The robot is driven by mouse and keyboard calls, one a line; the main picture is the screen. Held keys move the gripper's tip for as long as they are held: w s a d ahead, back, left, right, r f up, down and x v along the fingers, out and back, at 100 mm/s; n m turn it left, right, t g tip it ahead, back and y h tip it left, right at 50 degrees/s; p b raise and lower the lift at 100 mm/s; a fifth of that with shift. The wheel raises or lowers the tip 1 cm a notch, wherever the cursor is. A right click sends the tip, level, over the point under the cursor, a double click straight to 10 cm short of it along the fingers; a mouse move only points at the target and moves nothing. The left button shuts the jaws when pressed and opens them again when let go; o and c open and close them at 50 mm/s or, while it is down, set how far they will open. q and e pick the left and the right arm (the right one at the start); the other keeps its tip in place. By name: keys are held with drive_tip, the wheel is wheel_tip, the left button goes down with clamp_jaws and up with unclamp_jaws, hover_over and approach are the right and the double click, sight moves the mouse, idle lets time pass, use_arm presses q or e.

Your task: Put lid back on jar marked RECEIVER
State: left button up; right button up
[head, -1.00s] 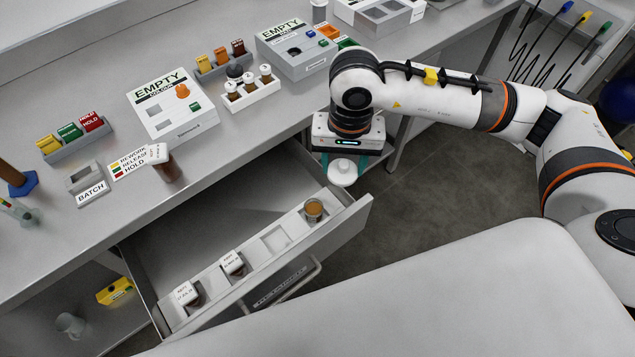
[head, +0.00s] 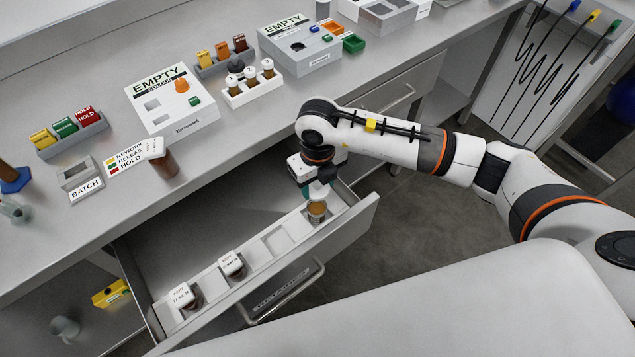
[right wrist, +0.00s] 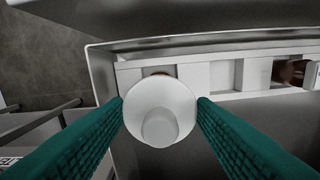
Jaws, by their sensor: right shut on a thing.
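My right gripper (head: 318,190) is low over the right end of the open drawer. In the right wrist view its green fingers (right wrist: 160,115) are shut on a round white lid (right wrist: 138,98) with a raised knob. In the head view the arm and fingers largely hide the lid. An open jar (head: 317,212) with amber-brown contents stands in the right end of the drawer's rack, just in front of the gripper. In the right wrist view the lid covers most of what lies beneath; a brown sliver (right wrist: 160,73) shows past its edge. I cannot read a RECEIVER marking. My left gripper is out of view.
Two white-lidded jars (head: 232,264) (head: 183,297) stand in the white rack (head: 208,283) inside the drawer (head: 345,222). A brown jar (head: 166,166) with a white top stands at the counter's front edge. Boxes and vials stand further back on the counter.

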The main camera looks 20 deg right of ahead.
drive_tip(key=shift+f, duration=0.25)
drive_tip(key=shift+f+b, duration=2.35)
drive_tip(key=shift+f, duration=0.65)
drive_tip(key=shift+f+b, duration=0.2)
drive_tip(key=shift+b, duration=0.2)
drive_tip(key=o, duration=1.5)
drive_tip(key=shift+r, duration=0.1)
drive_tip(key=shift+r+p, duration=2.4)
drive_tip(key=shift+r, duration=1.1)
